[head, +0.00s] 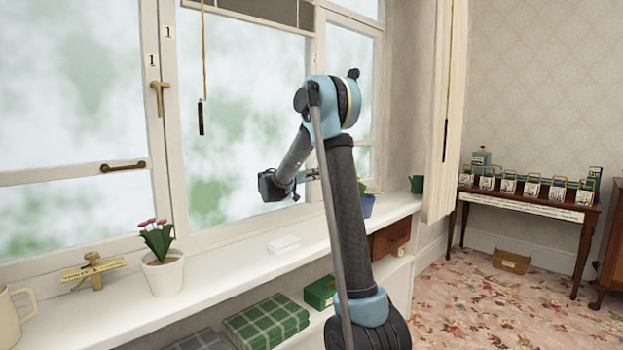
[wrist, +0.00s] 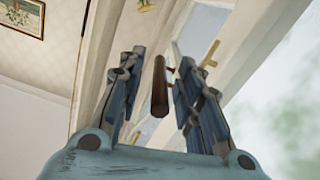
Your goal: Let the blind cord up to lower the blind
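The blind (head: 265,8) shows as a dark strip with a pale bottom edge at the top of the window. Its pale cord (head: 204,60) hangs straight down at the left and ends in a dark, slim pull (head: 201,118). My gripper (head: 308,175) is right of and lower than this pull in the head view, partly hidden by my arm. In the wrist view my gripper (wrist: 160,88) has its two fingers apart. A brown rod (wrist: 159,92) appears between them, with gaps on both sides. I cannot tell whether it is the pull or how far off it is.
The white sill (head: 225,272) runs below, with a potted pink flower (head: 162,262), a small brass object (head: 94,270) and a cream mug (head: 10,318). A brass window handle (head: 159,97) is left of the cord. A curtain (head: 446,90) hangs right of my arm.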

